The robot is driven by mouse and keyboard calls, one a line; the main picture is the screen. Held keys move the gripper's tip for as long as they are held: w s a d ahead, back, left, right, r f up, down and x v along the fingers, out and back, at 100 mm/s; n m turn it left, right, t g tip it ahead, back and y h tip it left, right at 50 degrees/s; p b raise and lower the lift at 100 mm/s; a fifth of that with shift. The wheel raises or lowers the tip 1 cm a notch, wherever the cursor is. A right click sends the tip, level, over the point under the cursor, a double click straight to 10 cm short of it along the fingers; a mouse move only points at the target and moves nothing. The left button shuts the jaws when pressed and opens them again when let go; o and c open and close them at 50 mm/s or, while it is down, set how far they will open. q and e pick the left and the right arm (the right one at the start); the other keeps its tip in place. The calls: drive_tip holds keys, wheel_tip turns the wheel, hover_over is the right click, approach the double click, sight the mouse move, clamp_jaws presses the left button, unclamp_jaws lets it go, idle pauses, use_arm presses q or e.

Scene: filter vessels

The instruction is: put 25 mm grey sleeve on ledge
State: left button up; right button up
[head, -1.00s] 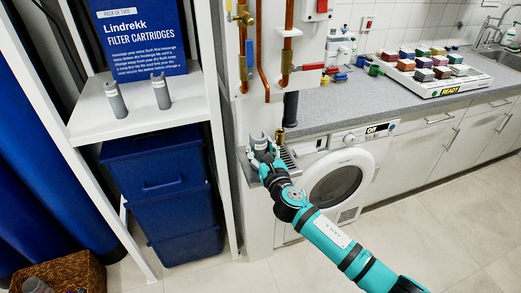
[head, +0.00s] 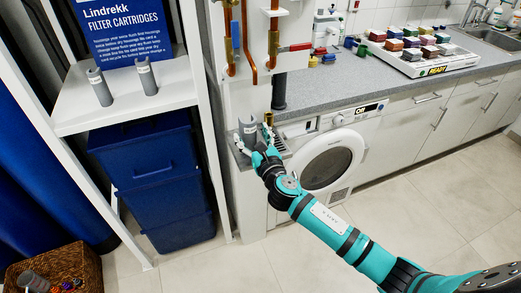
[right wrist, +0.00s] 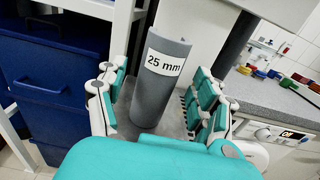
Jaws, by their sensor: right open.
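The grey sleeve (right wrist: 158,85), labelled "25 mm", stands upright on the grey ledge (right wrist: 177,125) in the right wrist view. In the head view the sleeve (head: 248,131) shows above my right gripper (head: 264,157), beside the wall column. My right gripper (right wrist: 160,100) is open, with one finger to each side of the sleeve and visible gaps between. The sleeve's foot is partly hidden behind the gripper in the head view. My left gripper is in neither view.
A white shelf (head: 120,112) at the left holds two small grey sleeves and a blue sign (head: 128,27). Blue bins (head: 150,165) stand below. Copper pipes with valves (head: 274,45) run above the ledge. A washing machine (head: 325,165) and counter are to the right.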

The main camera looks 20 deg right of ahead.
drive_tip(key=s, duration=1)
drive_tip(key=shift+d+b, duration=0.2)
drive_tip(key=shift+b, duration=0.2)
drive_tip(key=shift+w, duration=0.1)
drive_tip(key=s+d+f+m+g+h, duration=0.1)
drive_tip(key=s+d+f+m+g, duration=0.3)
drive_tip(key=f, duration=0.8)
drive_tip(key=s+f+m+g, duration=0.25)
drive_tip(key=f+m, duration=0.35)
drive_tip(key=f, duration=0.6)
drive_tip(key=s+d+f+m+g+h, duration=0.15)
drive_tip(key=s+f+m, duration=0.3)
drive_tip(key=f, duration=0.75)
drive_tip(key=s+f+m+g+y, duration=0.1)
drive_tip(key=s+f+m+g, duration=0.5)
drive_tip(key=s+f+m, duration=0.8)
drive_tip(key=s+f+m+g, duration=0.1)
drive_tip(key=s+f+m, duration=0.1)
drive_tip(key=s, duration=0.9)
drive_tip(key=s+a+f+m+g, duration=0.1)
drive_tip(key=s+f, duration=0.4)
drive_tip(key=s, duration=0.6)
drive_tip(key=shift+s+a+m+g+y, duration=0.15)
drive_tip(key=shift+a+m+g+y, duration=0.25)
drive_tip(key=shift+m, duration=0.85)
drive_tip(key=shift+d, duration=0.1)
drive_tip(key=shift+d, duration=0.1)
